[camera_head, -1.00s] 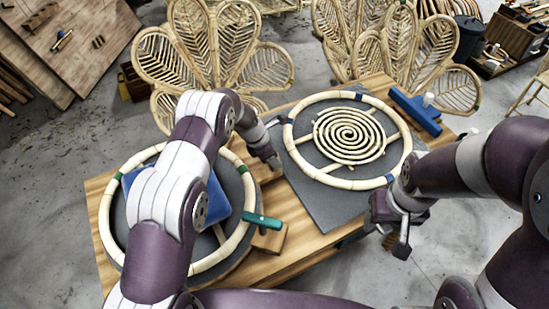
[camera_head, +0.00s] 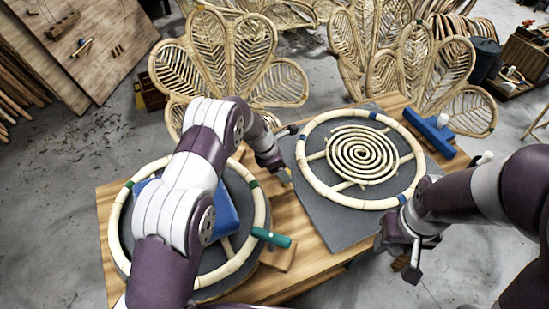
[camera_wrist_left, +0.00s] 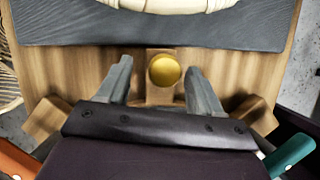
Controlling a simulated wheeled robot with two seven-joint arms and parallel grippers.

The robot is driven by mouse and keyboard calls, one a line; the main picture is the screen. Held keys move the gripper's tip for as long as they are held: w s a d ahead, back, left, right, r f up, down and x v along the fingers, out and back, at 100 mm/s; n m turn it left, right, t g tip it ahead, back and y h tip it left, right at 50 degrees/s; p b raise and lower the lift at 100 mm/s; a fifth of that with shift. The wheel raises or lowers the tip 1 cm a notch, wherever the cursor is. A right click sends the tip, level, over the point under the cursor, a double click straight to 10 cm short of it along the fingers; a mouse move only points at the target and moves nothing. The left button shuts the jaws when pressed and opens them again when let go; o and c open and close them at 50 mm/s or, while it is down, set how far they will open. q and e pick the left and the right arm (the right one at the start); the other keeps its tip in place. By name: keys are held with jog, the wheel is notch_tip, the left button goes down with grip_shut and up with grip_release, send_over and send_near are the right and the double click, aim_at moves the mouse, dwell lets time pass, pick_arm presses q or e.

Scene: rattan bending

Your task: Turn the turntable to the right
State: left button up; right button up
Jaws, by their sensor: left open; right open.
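The turntable (camera_head: 250,252) is a round grey disc at the left of the table, with a rattan ring (camera_head: 118,232) and a blue block (camera_head: 226,213) on it. A green handle (camera_head: 271,237) sticks out at its right edge; it also shows in the left wrist view (camera_wrist_left: 290,152). My left arm covers the middle of the disc. My left gripper (camera_head: 284,178) is between the turntable and the square board. In the left wrist view its open fingers (camera_wrist_left: 158,68) stand on either side of a brass knob (camera_wrist_left: 165,71), apart from it. My right gripper (camera_head: 408,262) is open and empty off the table's front right edge.
A square grey board (camera_head: 325,218) with a rattan ring and spiral (camera_head: 362,155) lies at the right of the table (camera_head: 103,205). Rattan chair backs (camera_head: 270,80) stand behind the table.

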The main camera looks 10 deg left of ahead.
pick_arm(q)
jog(key=b+v, duration=0.1)
jog(key=v, duration=0.9)
jog(key=shift+a+r, duration=0.25)
jog(key=s+a+m+y, duration=0.1)
jog(key=s+m, duration=0.5)
jog(key=s+a+r+m+g+y, duration=0.1)
jog(key=s+a+m, duration=0.1)
jog(key=s+m, duration=0.5)
jog(key=s+a+m+y, duration=0.1)
jog(key=s+a+m, duration=0.1)
jog(key=s+m, duration=0.4)
jog(key=shift+s+a+r+m+g, duration=0.1)
jog(key=shift+s+r+m+g, duration=0.25)
jog(key=shift+m, duration=0.35)
jog(key=s+r+m+t+y, duration=0.1)
jog(key=s+r+m, duration=0.2)
jog(key=s, duration=0.4)
jog(key=shift+s+a+r, duration=0.3)
jog(key=shift+a+r, duration=0.05)
jog(key=shift+r, duration=0.4)
